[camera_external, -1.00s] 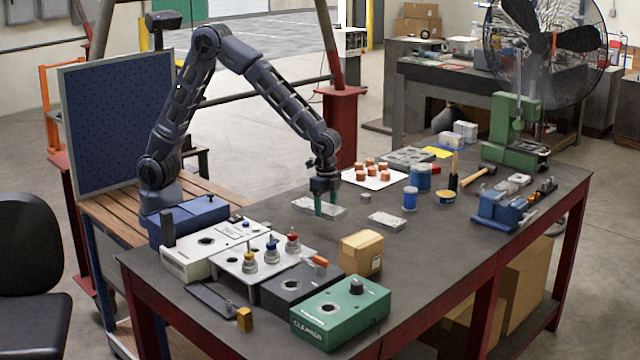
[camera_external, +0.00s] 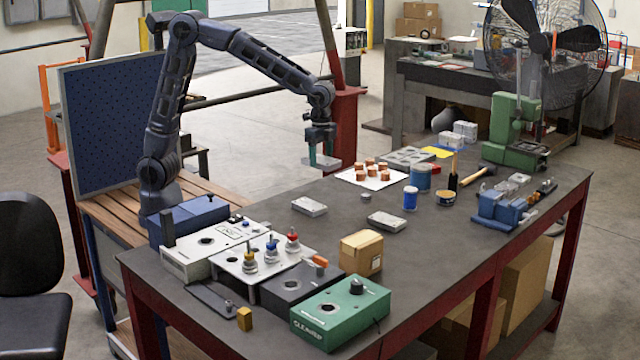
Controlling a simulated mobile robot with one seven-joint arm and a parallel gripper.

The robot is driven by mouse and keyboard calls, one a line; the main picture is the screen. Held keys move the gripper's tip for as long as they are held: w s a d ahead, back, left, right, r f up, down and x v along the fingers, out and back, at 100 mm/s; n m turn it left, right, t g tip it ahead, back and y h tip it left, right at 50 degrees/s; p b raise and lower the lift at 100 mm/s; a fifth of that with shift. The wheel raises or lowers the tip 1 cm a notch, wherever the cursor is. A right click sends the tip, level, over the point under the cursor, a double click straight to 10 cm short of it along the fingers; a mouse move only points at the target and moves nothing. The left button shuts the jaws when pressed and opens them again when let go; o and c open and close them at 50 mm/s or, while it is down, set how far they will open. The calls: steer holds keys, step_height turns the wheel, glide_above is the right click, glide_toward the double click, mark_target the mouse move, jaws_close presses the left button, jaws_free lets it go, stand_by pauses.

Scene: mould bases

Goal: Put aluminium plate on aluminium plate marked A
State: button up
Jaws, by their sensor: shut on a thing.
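My gripper (camera_external: 320,152) is shut on a grey aluminium plate (camera_external: 325,163) and holds it up in the air above the table's left part. Two similar light grey plates lie flat on the table. One plate (camera_external: 309,206) is below and slightly left of my gripper. The other plate (camera_external: 388,221) is farther right, behind the cardboard box. The held plate is apart from both. I cannot make out a letter A on any plate at this size.
A cardboard box (camera_external: 361,253) and a green cleaner unit (camera_external: 340,312) stand toward the front. A white sheet with several copper pieces (camera_external: 370,176), a small grey disc (camera_external: 366,197) and blue jars (camera_external: 410,199) stand farther back. Bare table surrounds both lying plates.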

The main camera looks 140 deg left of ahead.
steer(key=r, duration=0.1)
glide_above(309, 204)
steer(key=shift+m, duration=0.4)
step_height(309, 204, down, 20)
steer(key=shift+r, duration=0.1)
steer(key=o, duration=1.4)
steer(key=shift+c, duration=0.2)
